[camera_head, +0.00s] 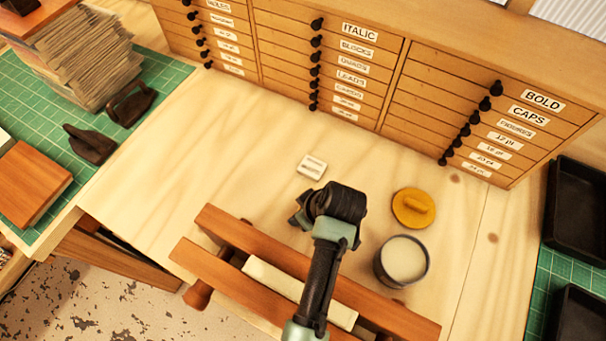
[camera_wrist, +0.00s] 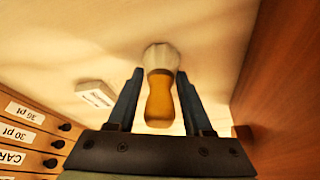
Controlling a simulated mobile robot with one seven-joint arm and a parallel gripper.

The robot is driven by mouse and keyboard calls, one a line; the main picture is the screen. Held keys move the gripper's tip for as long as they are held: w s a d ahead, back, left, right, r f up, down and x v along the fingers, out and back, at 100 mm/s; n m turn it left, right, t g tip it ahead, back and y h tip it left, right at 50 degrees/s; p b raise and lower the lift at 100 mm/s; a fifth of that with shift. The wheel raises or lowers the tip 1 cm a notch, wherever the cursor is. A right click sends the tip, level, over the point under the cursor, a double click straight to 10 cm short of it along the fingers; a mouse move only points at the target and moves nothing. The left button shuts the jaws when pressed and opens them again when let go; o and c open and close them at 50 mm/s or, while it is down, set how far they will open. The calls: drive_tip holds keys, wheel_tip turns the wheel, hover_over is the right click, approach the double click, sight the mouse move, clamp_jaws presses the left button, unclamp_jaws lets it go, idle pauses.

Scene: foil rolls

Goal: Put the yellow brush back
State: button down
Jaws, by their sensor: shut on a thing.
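My gripper (camera_head: 328,208) is over the pale wooden bench, just beyond the reddish wooden bars. In the wrist view the brush (camera_wrist: 159,98) is between the two fingers of my gripper (camera_wrist: 160,74), which is shut on it. The brush has a yellow handle and pale bristles pointing away from the palm. In the head view the brush is hidden by my gripper. I cannot tell whether the bristles touch the bench.
A small white labelled block (camera_head: 312,167) lies beyond my gripper. A yellow disc with a raised grip (camera_head: 413,208) and a dark pot with cream contents (camera_head: 402,261) stand to its right. Labelled drawers (camera_head: 370,70) line the back. Black trays (camera_head: 580,215) are at right.

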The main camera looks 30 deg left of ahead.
unclamp_jaws()
idle(0.5)
idle(0.5)
drive_tip(key=shift+r+p, duration=4.3)
drive_tip(key=shift+r, duration=0.25)
